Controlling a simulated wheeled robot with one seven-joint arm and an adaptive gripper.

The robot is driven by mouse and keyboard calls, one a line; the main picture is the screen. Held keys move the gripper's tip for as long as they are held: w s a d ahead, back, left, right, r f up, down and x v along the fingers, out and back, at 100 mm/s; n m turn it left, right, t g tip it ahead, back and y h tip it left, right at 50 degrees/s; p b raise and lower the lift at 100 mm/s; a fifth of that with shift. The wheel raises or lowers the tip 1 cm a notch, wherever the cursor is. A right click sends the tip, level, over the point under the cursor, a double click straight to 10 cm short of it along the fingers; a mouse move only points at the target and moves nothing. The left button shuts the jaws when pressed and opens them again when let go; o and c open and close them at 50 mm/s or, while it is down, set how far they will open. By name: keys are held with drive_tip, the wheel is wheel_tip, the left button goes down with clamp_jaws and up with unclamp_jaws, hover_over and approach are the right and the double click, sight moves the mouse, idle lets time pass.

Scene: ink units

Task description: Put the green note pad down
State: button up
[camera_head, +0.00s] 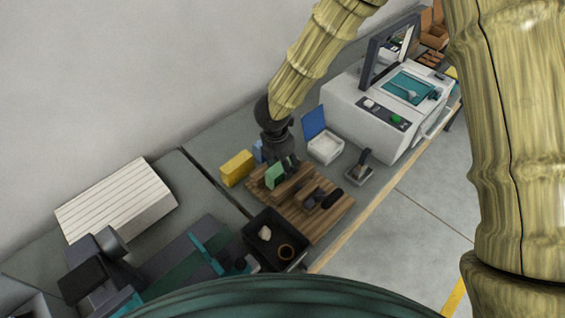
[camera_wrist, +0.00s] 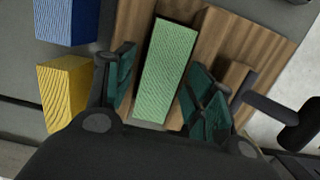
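The green note pad (camera_head: 275,176) stands on a brown wooden board (camera_head: 317,231) in the head view. In the wrist view the green note pad (camera_wrist: 165,70) lies between the two dark teal fingers of my gripper (camera_wrist: 164,90). Narrow gaps show between the pad and the fingers, so the gripper looks open around it. In the head view my gripper (camera_head: 287,162) is just behind and above the pad. The pad's underside is hidden, and its exact contact with the board cannot be told.
A yellow block (camera_head: 237,168) and a blue block (camera_wrist: 66,20) stand left of the board. A black tray (camera_head: 273,258) with small items is in front. Dark tools lie on the board's right part. A white box with blue lid (camera_head: 324,147) and a stamp (camera_head: 359,168) stand to the right.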

drive_tip(key=shift+r, duration=0.15)
wheel_tip(320, 180, up, 12)
drive_tip(key=s+a+b, duration=0.1)
drive_tip(key=b, duration=0.1)
drive_tip(key=shift+s+b, duration=0.15)
drive_tip(key=shift+b, duration=0.2)
